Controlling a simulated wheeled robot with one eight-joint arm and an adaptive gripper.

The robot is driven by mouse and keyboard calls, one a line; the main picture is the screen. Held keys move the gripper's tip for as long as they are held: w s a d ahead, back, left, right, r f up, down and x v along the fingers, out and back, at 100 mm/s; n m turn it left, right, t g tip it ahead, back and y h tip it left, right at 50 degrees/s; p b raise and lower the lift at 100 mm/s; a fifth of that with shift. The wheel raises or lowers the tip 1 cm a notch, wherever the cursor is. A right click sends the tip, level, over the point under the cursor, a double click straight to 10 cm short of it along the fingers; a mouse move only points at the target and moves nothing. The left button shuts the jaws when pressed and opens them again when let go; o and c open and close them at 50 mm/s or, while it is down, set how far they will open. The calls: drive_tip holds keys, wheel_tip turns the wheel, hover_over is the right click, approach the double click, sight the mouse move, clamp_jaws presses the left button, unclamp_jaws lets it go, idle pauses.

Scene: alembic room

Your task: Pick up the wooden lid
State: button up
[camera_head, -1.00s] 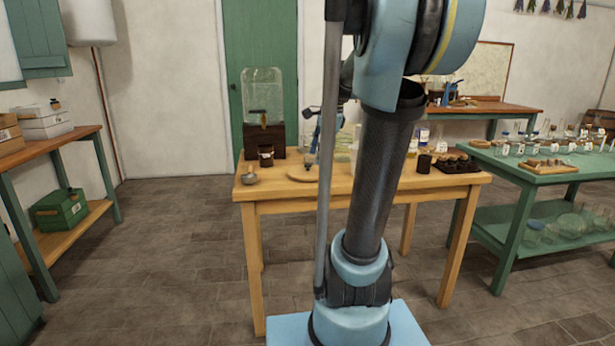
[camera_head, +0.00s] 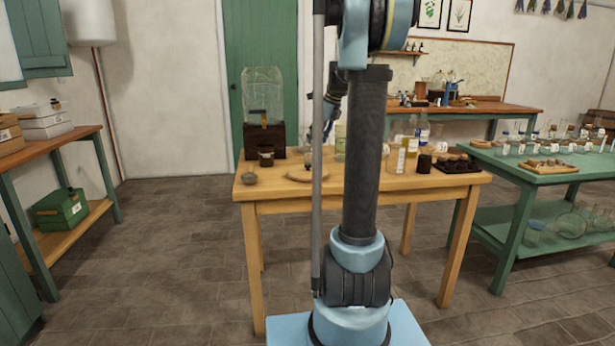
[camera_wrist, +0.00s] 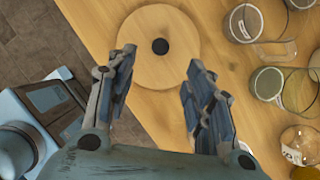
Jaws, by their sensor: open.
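The wooden lid (camera_wrist: 140,65) is a round pale disc with a dark round knob (camera_wrist: 160,46) at its middle. It lies flat on the wooden table (camera_wrist: 215,20) in the wrist view. In the head view the lid (camera_head: 303,176) is at the table's front middle, partly crossed by my column. My gripper (camera_wrist: 158,72) is open and empty in the wrist view, its two fingers apart with the lid showing beyond and between them. In the head view my gripper (camera_head: 328,118) is raised above the table, partly hidden behind the column.
Several glass jars (camera_wrist: 262,25) stand right of the lid. In the head view, a glass dispenser on a dark base (camera_head: 264,137) stands at the back left, and a small metal vessel (camera_head: 248,178) at the front left. A dark tray (camera_head: 455,165) lies at the right.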

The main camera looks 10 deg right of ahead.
hover_over(309, 165)
drive_tip(key=d, duration=0.1)
drive_tip(key=f, duration=0.4)
drive_tip(key=s+f, duration=0.1)
drive_tip(key=f, duration=0.1)
drive_tip(key=shift+f, duration=0.15)
drive_tip(key=shift+d+x, duration=0.2)
drive_tip(key=shift+x, duration=2.45)
clamp_jaws()
